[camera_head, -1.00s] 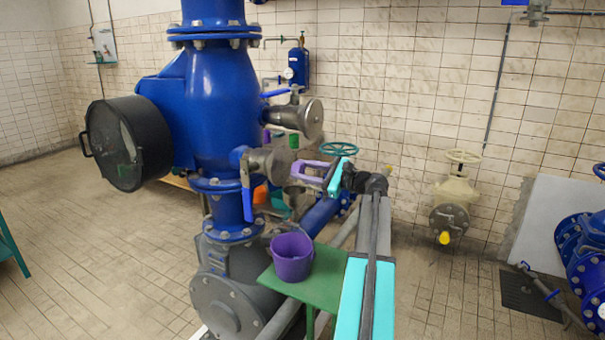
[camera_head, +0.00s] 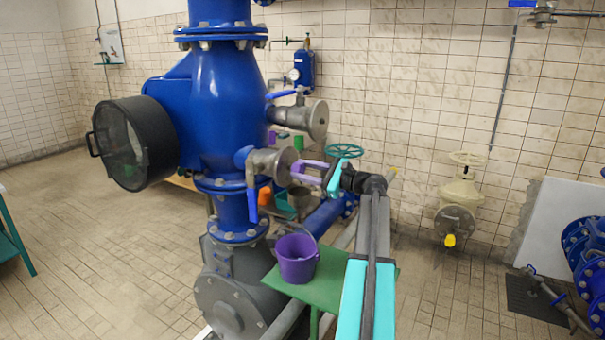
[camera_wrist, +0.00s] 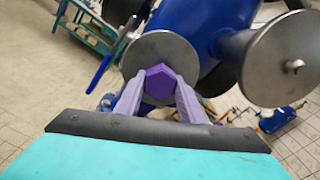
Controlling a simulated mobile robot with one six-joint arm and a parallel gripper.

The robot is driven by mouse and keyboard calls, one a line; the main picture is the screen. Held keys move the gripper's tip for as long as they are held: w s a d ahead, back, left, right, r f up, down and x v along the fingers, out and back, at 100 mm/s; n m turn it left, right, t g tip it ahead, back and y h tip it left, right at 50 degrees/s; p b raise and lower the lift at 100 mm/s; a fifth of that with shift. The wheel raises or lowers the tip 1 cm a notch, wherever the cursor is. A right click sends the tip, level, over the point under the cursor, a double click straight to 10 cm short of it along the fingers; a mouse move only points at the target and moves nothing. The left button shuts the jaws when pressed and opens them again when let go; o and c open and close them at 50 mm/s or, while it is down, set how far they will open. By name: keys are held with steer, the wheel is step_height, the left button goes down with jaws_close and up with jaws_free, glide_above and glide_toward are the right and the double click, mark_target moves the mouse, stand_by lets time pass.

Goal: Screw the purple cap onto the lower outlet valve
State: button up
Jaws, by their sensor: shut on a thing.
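The purple cap (camera_wrist: 161,82) is a small hexagonal piece between the purple fingers of my gripper (camera_wrist: 158,92) in the wrist view. My gripper is shut on it. Directly behind the cap is the grey round flange of the lower outlet valve (camera_wrist: 160,53). I cannot tell whether cap and flange touch. In the head view, the lower outlet valve (camera_head: 267,162) has a blue lever hanging down, and my gripper (camera_head: 300,172) is right at its face. The cap cannot be made out there.
The upper outlet valve (camera_head: 318,120) sits just above, and shows right of the cap in the wrist view (camera_wrist: 290,62). A purple bucket (camera_head: 297,260) stands on a green table (camera_head: 350,288) below my arm. A teal handwheel (camera_head: 344,151) is behind my gripper.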

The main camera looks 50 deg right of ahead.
steer(key=shift+x, duration=0.8)
stand_by(1.2)
steer(key=shift+r+m+p, duration=0.2)
steer(key=shift+m+p, duration=0.1)
steer(key=shift+p, duration=0.5)
steer(key=m+p, duration=0.3)
steer(key=p, duration=0.2)
steer(key=shift+s+f, duration=0.15)
steer(key=shift+m+p, duration=0.3)
steer(key=shift+p, duration=0.15)
steer(key=shift+f+m, duration=0.2)
steer(key=shift+m, duration=0.4)
steer(key=m, duration=0.3)
steer(key=shift+m, duration=3.3)
